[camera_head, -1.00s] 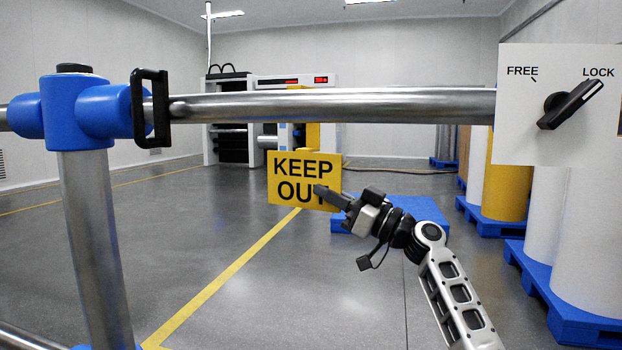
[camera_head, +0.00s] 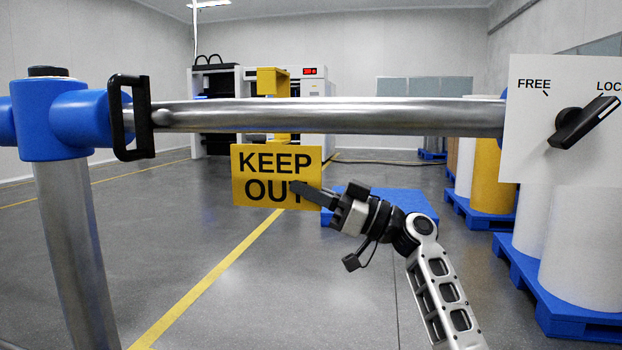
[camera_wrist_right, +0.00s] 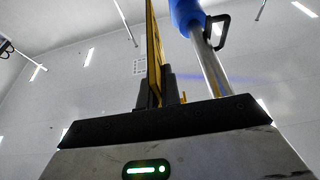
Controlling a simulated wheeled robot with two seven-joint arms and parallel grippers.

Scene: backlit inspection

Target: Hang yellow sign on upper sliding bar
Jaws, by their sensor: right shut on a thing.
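The yellow sign (camera_head: 262,165), reading KEEP OUT, is held upright in front of me. My right gripper (camera_head: 306,194) is shut on its lower right part. In the right wrist view the sign (camera_wrist_right: 153,50) shows edge-on between the fingers of my right gripper (camera_wrist_right: 160,92). The upper sliding bar (camera_head: 330,116) is a metal tube running across the head view. The sign's top edge shows just below the bar in the picture; I cannot tell their gap in depth. The bar also shows in the right wrist view (camera_wrist_right: 212,70), right of the sign. My left gripper is not in view.
A blue joint on a metal post (camera_head: 70,240) stands at left, with a black handle (camera_head: 131,117) beside it. A white FREE/LOCK panel (camera_head: 535,150) with a black lever is at right. Rolls on blue pallets (camera_head: 550,290) stand behind it. Machines are in the background.

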